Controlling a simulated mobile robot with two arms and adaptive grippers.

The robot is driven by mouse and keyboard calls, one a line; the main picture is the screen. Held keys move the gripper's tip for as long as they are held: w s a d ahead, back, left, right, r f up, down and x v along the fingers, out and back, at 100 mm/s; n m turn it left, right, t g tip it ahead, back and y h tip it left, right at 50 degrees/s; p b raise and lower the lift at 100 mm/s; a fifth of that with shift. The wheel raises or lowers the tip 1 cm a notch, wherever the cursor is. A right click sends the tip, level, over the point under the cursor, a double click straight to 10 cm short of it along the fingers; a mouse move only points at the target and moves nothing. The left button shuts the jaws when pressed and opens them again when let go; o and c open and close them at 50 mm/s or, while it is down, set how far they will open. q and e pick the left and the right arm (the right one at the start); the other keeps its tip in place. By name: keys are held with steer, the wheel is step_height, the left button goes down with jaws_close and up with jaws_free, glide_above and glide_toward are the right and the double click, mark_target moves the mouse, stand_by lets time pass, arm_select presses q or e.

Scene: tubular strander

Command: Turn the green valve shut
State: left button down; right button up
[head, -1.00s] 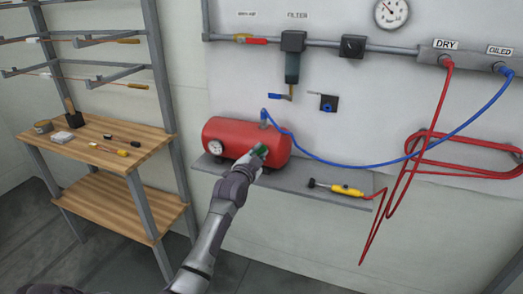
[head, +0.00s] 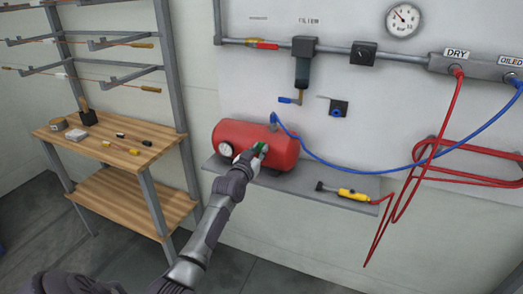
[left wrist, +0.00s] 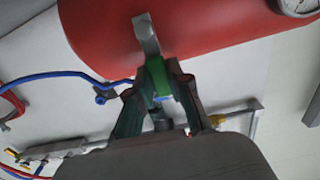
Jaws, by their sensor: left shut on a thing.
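The green valve (left wrist: 157,75) shows in the left wrist view as a green handle with a grey metal piece beyond it, in front of the red tank (left wrist: 200,25). My left gripper (left wrist: 160,90) is shut on the green handle, with one finger on each side. In the head view, my left gripper (head: 256,151) is at the front of the red tank (head: 280,150), right of its round gauge. Only a small bit of green (head: 263,147) shows there; my fingers hide the rest. My right gripper is not in view.
The tank sits on a grey wall shelf (head: 300,184) with a yellow tool (head: 353,194) at its right. A blue hose (head: 350,168) runs from the tank's top to the wall outlet. A wooden bench (head: 120,155) stands at left.

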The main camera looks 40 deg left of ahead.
arm_select(q)
steer(key=shift+n, duration=0.3)
steer(key=c, duration=1.1)
jaws_free()
steer(key=shift+a, duration=0.1)
steer(key=shift+o, duration=0.2)
steer(key=v, duration=1.2)
steer(key=shift+f, duration=0.2)
